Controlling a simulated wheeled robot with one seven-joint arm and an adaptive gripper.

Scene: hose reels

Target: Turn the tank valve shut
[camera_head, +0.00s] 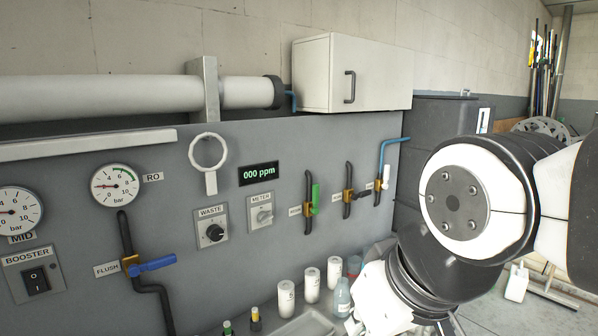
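Three small brass valves sit on the right of the grey panel. One has a green handle (315,197) standing upright. The middle one has a dark handle (361,194) pointing right. The rightmost one has a white handle (385,178) standing upright, and a blue pipe (392,141) runs from it towards a dark grey tank (437,118). Their labels are too small to read, so I cannot tell by label which is the tank valve. My arm fills the right side, in front of and below the tank. My gripper's fingers do not show.
A white cabinet (330,75) juts out above. White canisters (311,285) and a blue bottle (342,297) stand below the valves.

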